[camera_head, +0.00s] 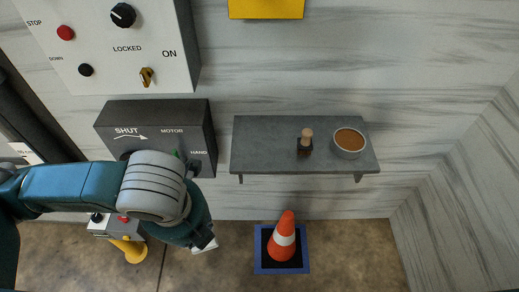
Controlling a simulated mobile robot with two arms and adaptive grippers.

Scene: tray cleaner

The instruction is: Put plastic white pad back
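My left arm comes in from the left, and its gripper (205,238) points down in front of the grey motor box, above the floor. A small white piece (206,248), which looks like the plastic white pad, shows at its dark fingertips. The fingers appear closed on it, but the hand hides most of the pad. My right gripper is not in view.
A grey wall shelf (265,150) holds a small brush-like item (306,141) and a round bowl with brown contents (349,143). An orange-white cone (283,238) stands on a blue-edged square (260,262). The motor box (150,112) and control panel (100,70) are at left.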

